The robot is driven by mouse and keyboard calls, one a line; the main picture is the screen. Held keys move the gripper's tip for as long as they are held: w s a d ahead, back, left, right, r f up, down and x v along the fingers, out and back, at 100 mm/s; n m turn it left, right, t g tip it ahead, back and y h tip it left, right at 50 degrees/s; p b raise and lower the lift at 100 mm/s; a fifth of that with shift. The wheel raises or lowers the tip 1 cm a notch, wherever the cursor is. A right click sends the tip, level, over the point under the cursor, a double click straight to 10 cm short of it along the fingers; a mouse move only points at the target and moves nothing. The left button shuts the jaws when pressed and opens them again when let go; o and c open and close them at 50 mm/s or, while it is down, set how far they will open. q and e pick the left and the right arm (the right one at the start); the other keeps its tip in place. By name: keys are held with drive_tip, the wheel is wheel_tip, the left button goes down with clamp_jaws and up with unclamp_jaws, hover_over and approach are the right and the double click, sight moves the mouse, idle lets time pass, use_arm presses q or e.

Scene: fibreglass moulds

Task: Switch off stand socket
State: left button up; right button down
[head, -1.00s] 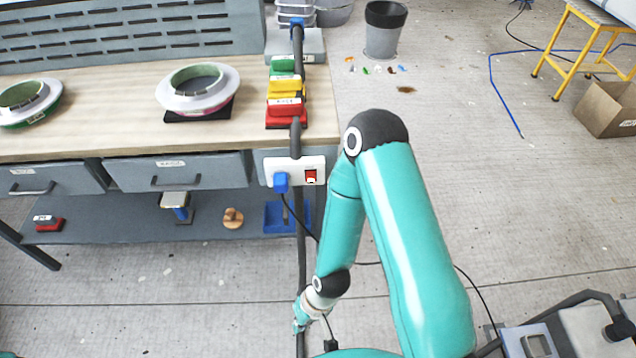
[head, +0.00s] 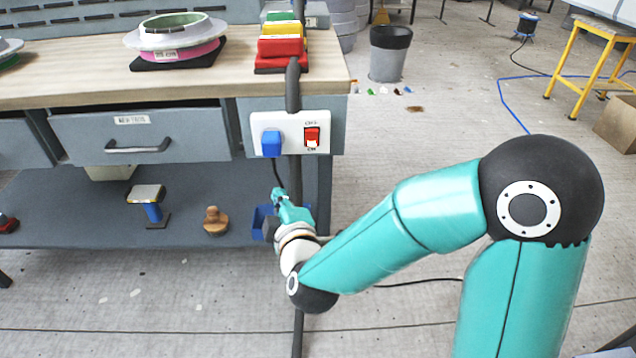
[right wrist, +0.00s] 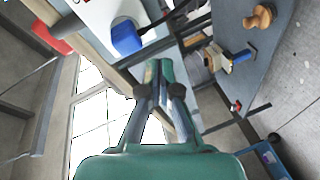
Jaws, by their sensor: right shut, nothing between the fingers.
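The stand socket (head: 291,120) is a white plate on the front right end of the bench. Its red rocker switch (head: 312,137) is on the right half, with small lettering above and below. A blue plug (head: 271,144) sits in the left half. My right gripper (head: 280,196) is shut and empty, below the plug and apart from the socket, pointing up. In the right wrist view, the shut fingers (right wrist: 159,66) lie beside the blue plug (right wrist: 126,38) on the white plate (right wrist: 97,12); the switch cannot be made out there. My left gripper is not in view.
A dark upright pole (head: 293,85) runs in front of the bench. The drawer (head: 140,135) is left of the socket. A lower shelf (head: 80,205) holds a wooden-handled tool (head: 215,221) and a blue tray (head: 258,222).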

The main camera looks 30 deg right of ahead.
use_arm(q)
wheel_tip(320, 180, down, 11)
drive_tip(key=b, duration=0.7)
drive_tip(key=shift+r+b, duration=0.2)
drive_tip(key=shift+b, duration=0.1)
use_arm(e)
drive_tip(key=s+d+r+n+t+h, duration=0.1)
drive_tip(key=s+d+r+h, duration=0.1)
drive_tip(key=s+d+h, duration=0.3)
drive_tip(key=shift+r+h, duration=0.15)
drive_tip(key=shift+h, duration=0.25)
use_arm(q)
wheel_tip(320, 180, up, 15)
drive_tip(key=p, duration=1.5)
use_arm(e)
approach(314, 136)
drive_tip(key=x, duration=0.7)
